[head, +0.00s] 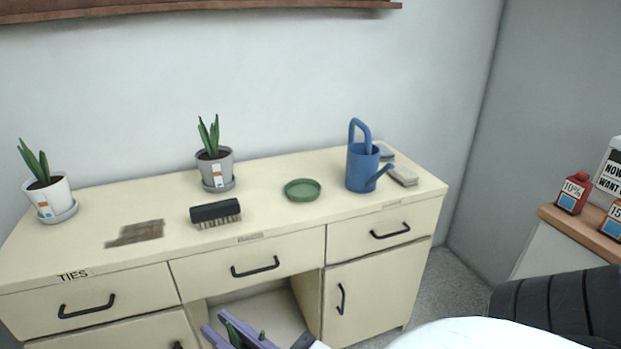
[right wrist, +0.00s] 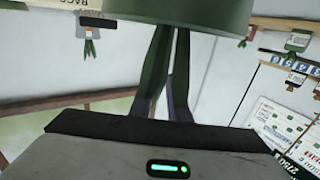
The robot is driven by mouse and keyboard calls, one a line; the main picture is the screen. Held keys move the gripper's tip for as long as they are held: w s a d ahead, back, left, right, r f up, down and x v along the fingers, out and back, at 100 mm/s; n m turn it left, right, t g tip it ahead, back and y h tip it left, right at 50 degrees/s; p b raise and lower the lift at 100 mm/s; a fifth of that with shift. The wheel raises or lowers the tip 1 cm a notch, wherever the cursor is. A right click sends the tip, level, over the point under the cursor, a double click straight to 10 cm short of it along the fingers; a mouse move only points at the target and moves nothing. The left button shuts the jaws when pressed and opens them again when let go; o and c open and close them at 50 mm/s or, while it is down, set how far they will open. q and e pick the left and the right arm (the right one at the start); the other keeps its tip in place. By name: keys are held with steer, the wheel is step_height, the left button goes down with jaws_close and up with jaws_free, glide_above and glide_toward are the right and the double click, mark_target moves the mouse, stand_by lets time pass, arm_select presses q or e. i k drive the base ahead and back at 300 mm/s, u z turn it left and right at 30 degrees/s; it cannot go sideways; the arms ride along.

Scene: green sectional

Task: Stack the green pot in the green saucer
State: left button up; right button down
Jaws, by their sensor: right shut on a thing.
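The green saucer (head: 302,190) lies empty on the cream desk top, between the grey potted plant and the blue watering can. In the right wrist view the green pot (right wrist: 185,14) fills the top edge, partly cut off. My right gripper (right wrist: 178,40) is shut on the green pot at its edge. In the head view my right gripper (head: 222,326) is at the bottom edge, in front of the desk and lower than the saucer; the pot is not clearly visible there. My left gripper is out of view.
On the cream desk (head: 270,222) stand a white potted plant (head: 48,196), a grey potted plant (head: 215,168), a brush (head: 215,213) and a blue watering can (head: 362,168). The front edge before the saucer is clear. A white rounded surface (head: 480,336) is at lower right.

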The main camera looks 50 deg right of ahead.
mark_target(304, 192)
steer(key=u, duration=0.7)
steer(key=i, duration=0.8)
steer(key=z, duration=1.9)
